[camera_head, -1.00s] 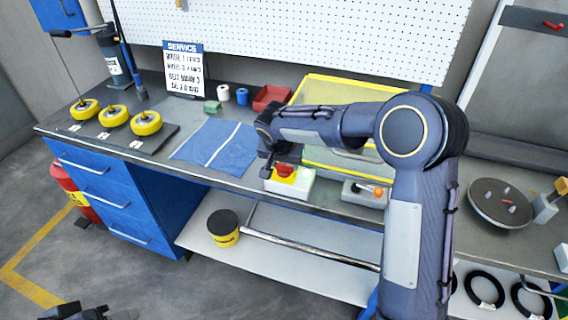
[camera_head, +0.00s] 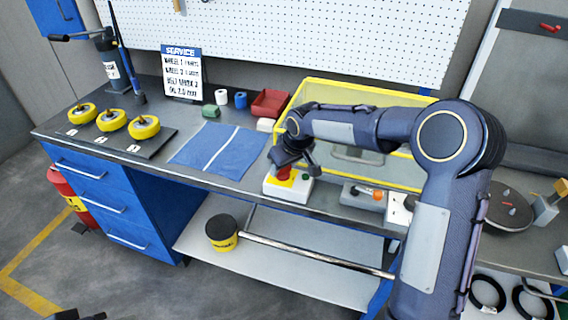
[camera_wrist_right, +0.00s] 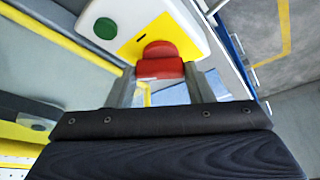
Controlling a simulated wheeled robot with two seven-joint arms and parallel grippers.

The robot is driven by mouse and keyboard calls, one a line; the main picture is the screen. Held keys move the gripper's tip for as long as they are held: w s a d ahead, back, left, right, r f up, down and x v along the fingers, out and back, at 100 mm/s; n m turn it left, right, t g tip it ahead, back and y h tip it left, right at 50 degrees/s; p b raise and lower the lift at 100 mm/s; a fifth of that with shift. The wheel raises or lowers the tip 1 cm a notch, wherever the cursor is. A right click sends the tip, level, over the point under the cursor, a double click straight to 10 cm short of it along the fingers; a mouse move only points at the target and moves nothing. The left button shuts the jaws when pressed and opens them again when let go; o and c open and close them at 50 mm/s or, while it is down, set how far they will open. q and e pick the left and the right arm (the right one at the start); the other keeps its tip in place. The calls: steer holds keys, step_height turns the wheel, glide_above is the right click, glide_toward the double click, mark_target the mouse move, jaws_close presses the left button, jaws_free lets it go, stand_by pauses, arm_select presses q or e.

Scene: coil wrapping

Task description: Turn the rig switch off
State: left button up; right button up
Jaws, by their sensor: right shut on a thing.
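A white box (camera_head: 300,193) with a yellow plate carries a red knob (camera_head: 284,173) and a green button (camera_head: 305,175) near the bench's front edge. My right gripper (camera_head: 292,168) reaches down to the red knob. In the right wrist view, the red knob (camera_wrist_right: 160,60) sits between the two grey fingertips (camera_wrist_right: 160,85), which are shut on it. The green button (camera_wrist_right: 105,28) is to its left and untouched. A grey box with an orange-tipped lever (camera_head: 365,194) stands to the right. A dark part of my left gripper (camera_head: 72,315) barely shows at the bottom left edge.
A yellow-framed clear guard (camera_head: 330,92) stands behind the white box. A blue cloth (camera_head: 215,150) lies to the left, with yellow wheels (camera_head: 112,120) beyond it. A red bin (camera_head: 271,103) and a service sign (camera_head: 181,72) stand at the back.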

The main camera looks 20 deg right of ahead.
steer(key=n, duration=0.2)
steer(key=n+g+y+p, duration=0.1)
steer(key=n, duration=0.1)
steer(key=shift+w+d+r, duration=0.1)
steer(key=shift+w+d, duration=0.05)
steer(key=shift+c, duration=0.2)
steer(key=shift+n+g+y+p, duration=0.4)
steer(key=shift+n+y+p, duration=0.15)
steer(key=shift+n, duration=1.05)
steer(key=o, duration=1)
steer(key=b+v, duration=0.1)
steer(key=v, duration=0.6)
steer(key=shift+r, duration=0.3)
